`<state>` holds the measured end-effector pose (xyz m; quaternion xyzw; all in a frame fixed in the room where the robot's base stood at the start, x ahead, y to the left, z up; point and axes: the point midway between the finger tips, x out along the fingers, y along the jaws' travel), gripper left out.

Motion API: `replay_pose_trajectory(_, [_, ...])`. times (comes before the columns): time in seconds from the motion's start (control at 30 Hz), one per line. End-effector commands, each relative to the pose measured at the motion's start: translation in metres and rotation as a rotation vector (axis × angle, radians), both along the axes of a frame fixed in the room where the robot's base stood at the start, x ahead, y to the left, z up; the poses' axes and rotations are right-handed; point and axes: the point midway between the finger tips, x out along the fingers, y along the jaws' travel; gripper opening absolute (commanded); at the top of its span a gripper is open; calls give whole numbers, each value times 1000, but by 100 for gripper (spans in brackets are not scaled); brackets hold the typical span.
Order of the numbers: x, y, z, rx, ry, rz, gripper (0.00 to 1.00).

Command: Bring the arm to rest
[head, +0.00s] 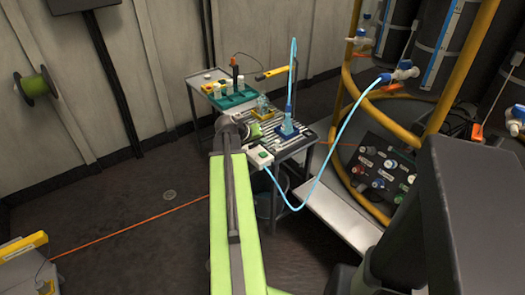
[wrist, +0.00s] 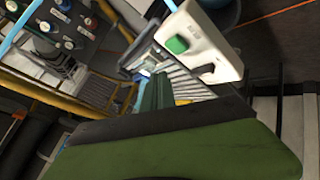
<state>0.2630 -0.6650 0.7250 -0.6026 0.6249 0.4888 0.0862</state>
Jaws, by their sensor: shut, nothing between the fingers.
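My arm (head: 233,225) shows in the head view as a long lime-green link reaching away from me to the edge of a small metal cart (head: 297,146). Its wrist end is a grey joint in front of the cart's left part. My gripper (wrist: 154,93) is shut and empty in the wrist view, its green body filling the lower middle. The fingertips are hard to make out in the head view. A white box with a green button (head: 260,157) is at the cart's near edge, just right of the arm; it also shows in the wrist view (wrist: 207,40), close beyond the fingers.
The cart carries a green rack (head: 232,98) with bottles, and a blue-based fitting (head: 288,130) with a light-blue hose. A yellow tubular frame (head: 384,137) and a dark valve panel (head: 379,172) stand right. An orange line (head: 140,224) crosses the open floor at left.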

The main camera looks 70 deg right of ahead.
Motion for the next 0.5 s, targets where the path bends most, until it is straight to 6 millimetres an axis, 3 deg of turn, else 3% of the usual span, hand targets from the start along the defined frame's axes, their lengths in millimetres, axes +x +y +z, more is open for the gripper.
replay_pose_trajectory(0.03, [0,0,11,0,0,0,0])
replay_pose_trajectory(0.17, [0,0,21,0,0,0,0])
replay_pose_trajectory(0.5, [0,0,19,0,0,0,0])
